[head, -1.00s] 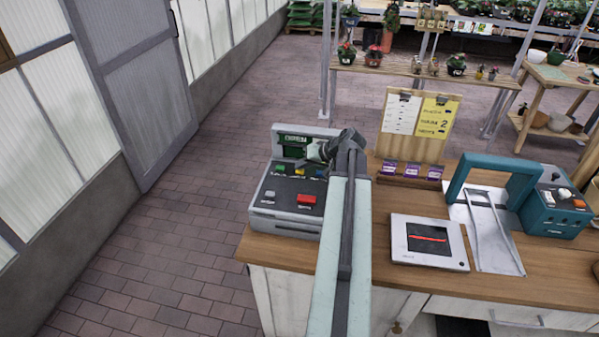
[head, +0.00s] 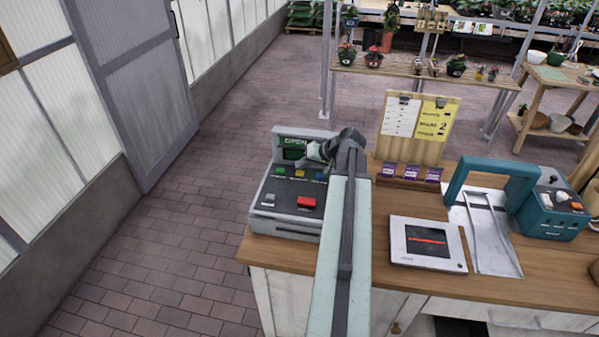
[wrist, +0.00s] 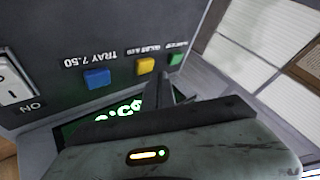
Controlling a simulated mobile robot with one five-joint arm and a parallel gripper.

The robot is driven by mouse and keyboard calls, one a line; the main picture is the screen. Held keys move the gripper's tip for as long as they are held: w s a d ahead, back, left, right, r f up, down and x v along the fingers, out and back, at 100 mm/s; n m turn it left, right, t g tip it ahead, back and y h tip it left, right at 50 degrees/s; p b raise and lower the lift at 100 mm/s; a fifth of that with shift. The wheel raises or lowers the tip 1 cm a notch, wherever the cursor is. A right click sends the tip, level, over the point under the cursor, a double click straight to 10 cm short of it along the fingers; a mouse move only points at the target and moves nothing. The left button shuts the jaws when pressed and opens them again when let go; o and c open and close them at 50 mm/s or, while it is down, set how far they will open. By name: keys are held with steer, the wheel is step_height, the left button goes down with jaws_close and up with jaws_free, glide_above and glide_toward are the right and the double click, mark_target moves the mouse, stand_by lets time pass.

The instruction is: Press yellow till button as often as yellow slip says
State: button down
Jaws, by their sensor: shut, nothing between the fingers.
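The grey till (head: 262,208) stands on the left end of the wooden counter. Its yellow button (head: 300,174) sits between a green button and a blue button; the yellow button also shows in the wrist view (wrist: 146,65). My gripper (head: 304,162) is shut and empty over the till's back, close to the button row. In the wrist view its dark fingertips (wrist: 164,84) are near the yellow and green buttons; I cannot tell whether they touch.
A green button (wrist: 175,58) and a blue button (wrist: 97,78) flank the yellow one. A red button (head: 306,203) is on the till's front. A white slip (head: 402,115) hangs beside the yellow one.

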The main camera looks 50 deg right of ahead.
step_height(320, 180, up, 5)
steer(key=p, duration=0.5)
stand_by(2.5)
step_height(320, 180, up, 4)
steer(key=p, duration=0.4)
glide_above(302, 173)
steer(key=shift+s+f, duration=0.1)
steer(key=shift+f, duration=0.1)
steer(key=shift+f, duration=0.1)
step_height(302, 173, down, 8)
steer(key=b, duration=0.9)
steer(key=shift+f, duration=0.25)
stand_by(0.9)
steer(key=shift+f+b, duration=0.4)
steer(key=shift+f, duration=0.05)
